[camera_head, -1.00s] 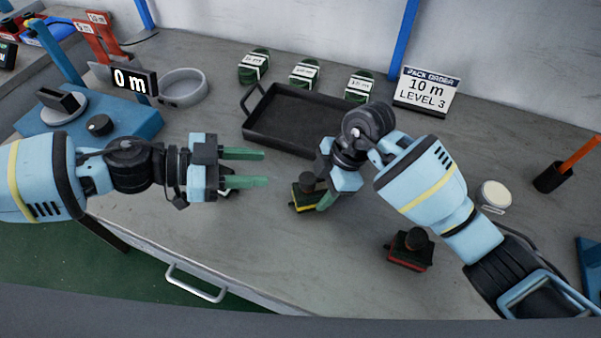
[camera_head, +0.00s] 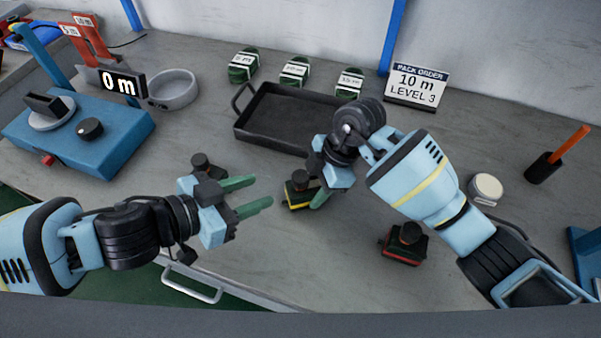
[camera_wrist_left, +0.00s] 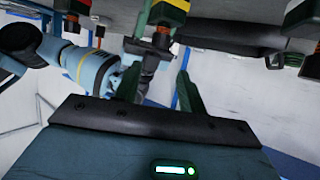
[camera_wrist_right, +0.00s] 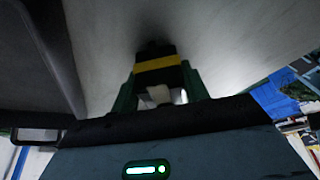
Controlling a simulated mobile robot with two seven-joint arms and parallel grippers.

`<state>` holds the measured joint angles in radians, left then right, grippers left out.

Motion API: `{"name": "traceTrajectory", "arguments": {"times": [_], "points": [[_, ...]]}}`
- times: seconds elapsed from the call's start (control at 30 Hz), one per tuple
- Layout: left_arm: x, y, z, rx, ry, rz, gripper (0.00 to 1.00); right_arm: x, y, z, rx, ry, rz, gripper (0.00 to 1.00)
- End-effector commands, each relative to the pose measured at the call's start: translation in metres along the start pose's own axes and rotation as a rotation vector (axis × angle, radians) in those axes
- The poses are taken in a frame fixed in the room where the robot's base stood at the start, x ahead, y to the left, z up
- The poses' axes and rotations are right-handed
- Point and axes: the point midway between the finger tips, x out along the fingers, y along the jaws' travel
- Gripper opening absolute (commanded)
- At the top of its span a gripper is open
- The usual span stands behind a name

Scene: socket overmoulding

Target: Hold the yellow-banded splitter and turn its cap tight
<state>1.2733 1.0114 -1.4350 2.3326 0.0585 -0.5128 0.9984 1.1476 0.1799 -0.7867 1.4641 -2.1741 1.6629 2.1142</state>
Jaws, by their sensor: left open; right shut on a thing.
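The yellow-banded splitter (camera_head: 299,202) stands on the bench in the middle, with its dark round cap (camera_head: 300,178) on top. My right gripper (camera_head: 318,196) is shut on its body from the right. In the right wrist view the yellow band (camera_wrist_right: 157,64) shows between the green fingers. My left gripper (camera_head: 262,192) is open and empty, a short way left of the splitter, its fingers pointing towards it. The left wrist view shows the cap (camera_wrist_left: 162,38) beyond and between the open fingers, apart from them. How tight the cap sits cannot be seen.
A red-banded splitter (camera_head: 404,251) stands to the right, and another splitter (camera_head: 202,166) behind my left gripper. A black tray (camera_head: 243,132) lies behind the yellow-banded one. A blue machine (camera_head: 118,148) is at the left. A round white-topped tin (camera_head: 486,188) stands at the right.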

Motion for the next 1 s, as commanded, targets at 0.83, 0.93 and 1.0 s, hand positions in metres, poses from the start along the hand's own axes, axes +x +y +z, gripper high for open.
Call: {"name": "traceTrajectory", "arguments": {"times": [0.83,0.93,1.0], "points": [[0.115,0.0,-0.001,0.0,0.001,0.001,0.41,0.0,0.0,0.0,0.0,0.0,0.0,0.21],[0.117,0.0,0.0,0.001,0.001,0.001,0.41,0.0,0.0,0.0,0.0,0.0,0.0,0.21],[0.118,0.0,0.0,0.001,0.001,0.001,0.41,0.0,0.0,0.0,0.0,0.0,0.0,0.21]]}}
